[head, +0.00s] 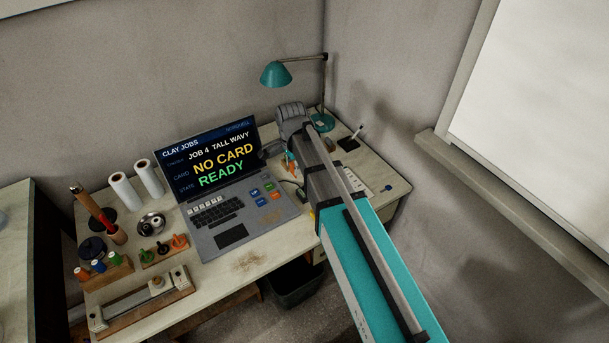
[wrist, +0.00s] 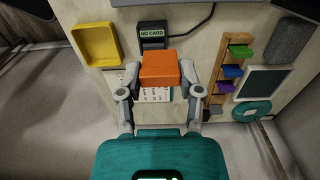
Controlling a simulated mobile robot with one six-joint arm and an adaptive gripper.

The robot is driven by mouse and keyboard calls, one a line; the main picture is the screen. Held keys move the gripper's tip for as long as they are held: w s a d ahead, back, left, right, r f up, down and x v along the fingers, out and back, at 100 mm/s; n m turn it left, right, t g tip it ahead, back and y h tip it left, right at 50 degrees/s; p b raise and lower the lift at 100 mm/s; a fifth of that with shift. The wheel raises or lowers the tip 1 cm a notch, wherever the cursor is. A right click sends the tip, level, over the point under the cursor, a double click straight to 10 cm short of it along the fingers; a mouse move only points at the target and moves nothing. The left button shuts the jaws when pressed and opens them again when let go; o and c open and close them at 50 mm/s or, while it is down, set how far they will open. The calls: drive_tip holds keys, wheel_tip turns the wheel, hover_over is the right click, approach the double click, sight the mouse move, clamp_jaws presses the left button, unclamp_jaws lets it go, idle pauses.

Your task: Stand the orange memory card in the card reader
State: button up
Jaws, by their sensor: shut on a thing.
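The orange memory card (wrist: 160,66) is between the two fingers of my gripper (wrist: 160,80) in the wrist view. My gripper is shut on it. The dark card reader (wrist: 152,32) is just beyond the card, with a lit sign reading "NO CARD". The card covers the lower part of the reader in this view, so I cannot tell whether they touch. In the head view my arm hides most of this area. The laptop (head: 225,190) there reads "NO CARD" and "READY".
A yellow tray (wrist: 78,57) is left of the reader. A wooden rack (wrist: 222,77) with green, blue and purple cards stands on the right, near a dark-faced panel (wrist: 264,83) and a teal lamp base (wrist: 252,111). A cable runs right from the reader. A printed sheet lies under the gripper.

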drive_tip(key=d+f+b, duration=0.2)
drive_tip(key=d+f, duration=0.1)
drive_tip(key=shift+w+f+b, duration=0.3)
drive_tip(key=shift+w+b, duration=0.05)
drive_tip(key=shift+w+d+f+b, duration=0.1)
drive_tip(key=shift+d+f+b, duration=0.2)
drive_tip(key=shift+d, duration=0.2)
drive_tip(key=shift+f, duration=0.15)
drive_tip(key=shift+f+b, duration=2.1)
drive_tip(key=shift+b, duration=0.2)
drive_tip(key=shift+f+b, duration=1.1)
drive_tip(key=o, duration=0.8)
